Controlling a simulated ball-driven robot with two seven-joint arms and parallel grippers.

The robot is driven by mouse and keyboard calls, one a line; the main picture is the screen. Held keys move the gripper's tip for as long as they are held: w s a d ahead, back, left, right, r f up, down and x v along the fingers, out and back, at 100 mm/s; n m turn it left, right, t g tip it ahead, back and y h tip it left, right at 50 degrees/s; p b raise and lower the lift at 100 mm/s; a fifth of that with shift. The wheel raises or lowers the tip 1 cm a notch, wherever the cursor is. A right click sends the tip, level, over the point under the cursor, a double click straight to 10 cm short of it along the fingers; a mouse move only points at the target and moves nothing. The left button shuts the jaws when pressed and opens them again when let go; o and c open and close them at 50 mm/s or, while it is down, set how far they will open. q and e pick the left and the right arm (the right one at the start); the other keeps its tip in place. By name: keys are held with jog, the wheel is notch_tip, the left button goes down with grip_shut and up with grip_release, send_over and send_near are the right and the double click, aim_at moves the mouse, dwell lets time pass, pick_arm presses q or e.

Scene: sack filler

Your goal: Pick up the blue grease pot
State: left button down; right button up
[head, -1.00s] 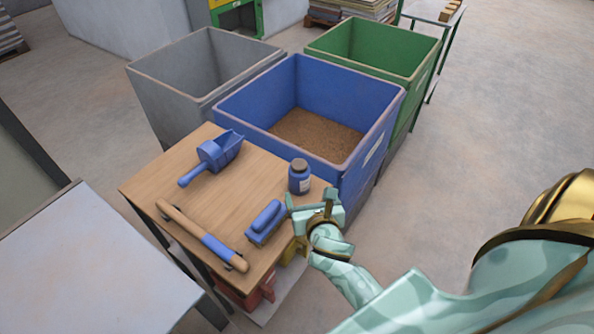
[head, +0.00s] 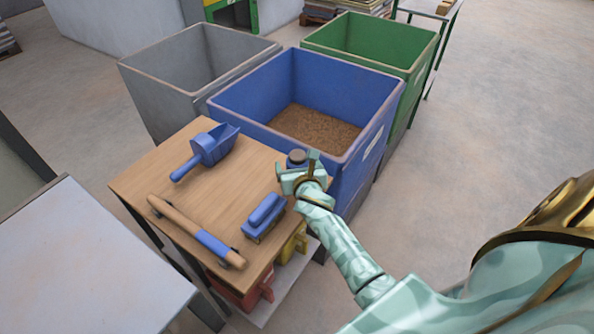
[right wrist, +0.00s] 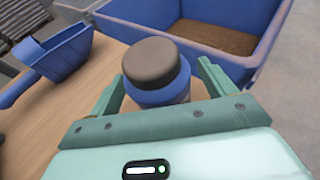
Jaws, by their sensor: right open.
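The blue grease pot (head: 296,158) stands upright near the right back edge of the wooden table, beside the blue bin. In the head view my right gripper hides most of it and only its brown lid and a bit of blue show. In the right wrist view the pot (right wrist: 158,75) stands between the two fingers, with its lid toward the camera. My right gripper (head: 297,171) is open, one finger on each side of the pot; I cannot tell whether either finger touches it. My left gripper is not in view.
On the table (head: 222,205) lie a blue scoop (head: 208,148), a blue brush (head: 265,214) and a wooden-handled tool (head: 195,231). A blue bin (head: 355,165) with brown grain stands behind the pot, with grey (head: 160,85) and green (head: 420,65) bins around it.

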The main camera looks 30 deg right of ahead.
jog(key=c, duration=1.1)
jog(key=shift+c, duration=0.8)
jog(key=shift+r, duration=0.15)
